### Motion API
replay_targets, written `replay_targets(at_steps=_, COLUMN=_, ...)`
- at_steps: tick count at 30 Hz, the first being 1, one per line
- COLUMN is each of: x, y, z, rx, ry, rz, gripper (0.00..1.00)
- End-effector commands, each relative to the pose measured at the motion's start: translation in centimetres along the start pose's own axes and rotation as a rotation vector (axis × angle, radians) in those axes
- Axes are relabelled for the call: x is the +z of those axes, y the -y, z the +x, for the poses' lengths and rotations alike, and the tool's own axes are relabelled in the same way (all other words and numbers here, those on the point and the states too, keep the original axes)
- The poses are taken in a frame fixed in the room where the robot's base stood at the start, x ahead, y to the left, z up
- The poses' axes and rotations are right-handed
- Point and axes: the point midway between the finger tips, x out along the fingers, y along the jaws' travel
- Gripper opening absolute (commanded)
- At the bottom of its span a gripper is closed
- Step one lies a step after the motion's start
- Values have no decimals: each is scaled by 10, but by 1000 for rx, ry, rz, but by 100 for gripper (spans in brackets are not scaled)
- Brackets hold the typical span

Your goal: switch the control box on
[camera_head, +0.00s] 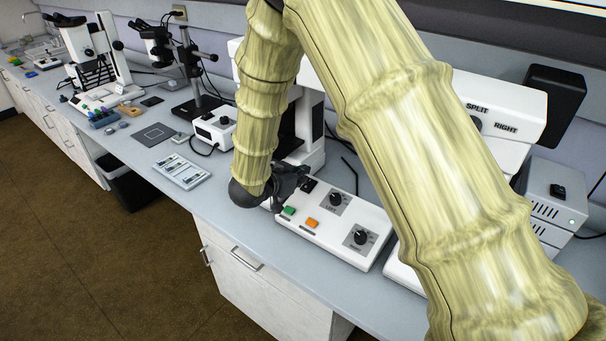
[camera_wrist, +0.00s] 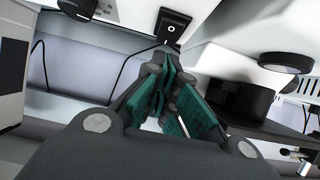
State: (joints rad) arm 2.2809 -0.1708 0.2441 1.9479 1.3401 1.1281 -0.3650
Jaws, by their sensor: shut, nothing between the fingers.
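A white sloped console (camera_head: 330,235) on the bench front carries a green button (camera_head: 289,211), an orange button (camera_head: 311,223) and two black knobs. It looks like the control box, though no label confirms this. A small black switch (camera_head: 309,185) sits at its upper left corner. My gripper (camera_head: 299,174) is low over that corner, close to the switch. In the wrist view my gripper (camera_wrist: 170,85) is shut and empty, with green finger pads. A black rocker switch (camera_wrist: 172,27) with a white circle mark shows just beyond the fingertips on a white surface. I cannot tell whether they touch.
A grey box (camera_head: 548,205) with a black switch and a green light stands at the right. A small white box with a knob (camera_head: 215,128) and a slide tray (camera_head: 181,171) are to the left. Microscopes stand behind. My arm hides much of the bench's middle.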

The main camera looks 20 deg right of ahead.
Motion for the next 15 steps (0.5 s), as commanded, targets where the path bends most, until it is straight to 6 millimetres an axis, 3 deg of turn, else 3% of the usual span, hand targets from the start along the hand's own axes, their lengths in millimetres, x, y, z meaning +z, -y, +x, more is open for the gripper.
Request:
replay_targets(at_steps=3, x=-14, y=0, z=-11, rx=1, ry=-1, rz=0, gripper=0)
replay_targets(at_steps=15, x=-1, y=0, z=-81, rx=0, ry=-2, rz=1, gripper=0)
